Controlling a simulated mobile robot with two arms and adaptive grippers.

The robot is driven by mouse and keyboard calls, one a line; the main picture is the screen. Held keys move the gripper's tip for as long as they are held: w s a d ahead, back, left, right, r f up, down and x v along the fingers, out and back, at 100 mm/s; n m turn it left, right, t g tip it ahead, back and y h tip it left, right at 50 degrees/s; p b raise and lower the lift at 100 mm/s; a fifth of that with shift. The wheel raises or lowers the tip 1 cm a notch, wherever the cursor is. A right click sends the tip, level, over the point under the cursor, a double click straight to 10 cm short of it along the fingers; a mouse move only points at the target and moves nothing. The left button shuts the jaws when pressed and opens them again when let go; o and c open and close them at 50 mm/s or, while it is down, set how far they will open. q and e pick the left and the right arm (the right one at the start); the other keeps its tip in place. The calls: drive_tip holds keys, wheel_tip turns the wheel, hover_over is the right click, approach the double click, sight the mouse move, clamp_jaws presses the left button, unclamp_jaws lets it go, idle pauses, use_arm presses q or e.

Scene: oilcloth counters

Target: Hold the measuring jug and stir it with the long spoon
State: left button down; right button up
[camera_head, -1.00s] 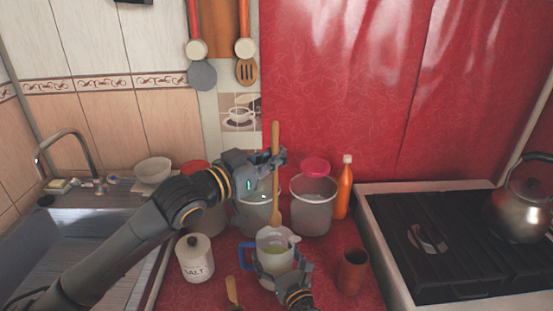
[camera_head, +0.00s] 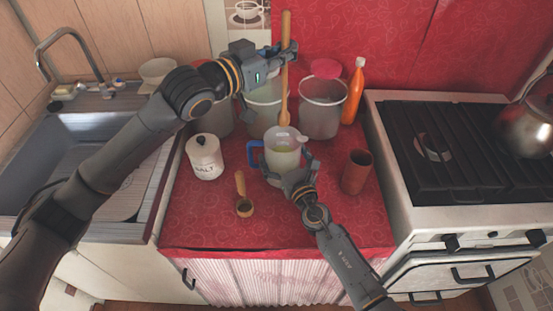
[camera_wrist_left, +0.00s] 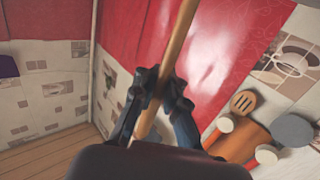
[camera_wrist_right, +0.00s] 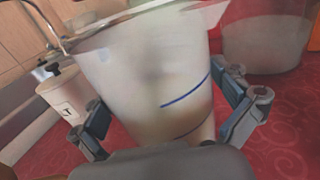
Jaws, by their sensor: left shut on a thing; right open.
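The left wrist view shows the spoon handle (camera_wrist_left: 178,40) between the fingers. My right gripper (camera_head: 295,178) is open at the jug's near side. In the right wrist view its fingers flank the jug (camera_wrist_right: 150,75).
A white salt jar (camera_head: 205,158) and a small wooden scoop (camera_head: 243,206) are left of the jug. A brown cup (camera_head: 356,172) stands right. Clear bins (camera_head: 322,112) and an orange bottle (camera_head: 355,90) stand behind. The sink (camera_head: 85,165) is left, the stove (camera_head: 440,150) right.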

drive_tip(key=shift+s, duration=0.15)
drive_tip(key=shift+s+d+f, duration=0.1)
drive_tip(key=shift+s+d, duration=0.05)
drive_tip(key=shift+s, duration=0.2)
drive_tip(key=v, duration=1.1)
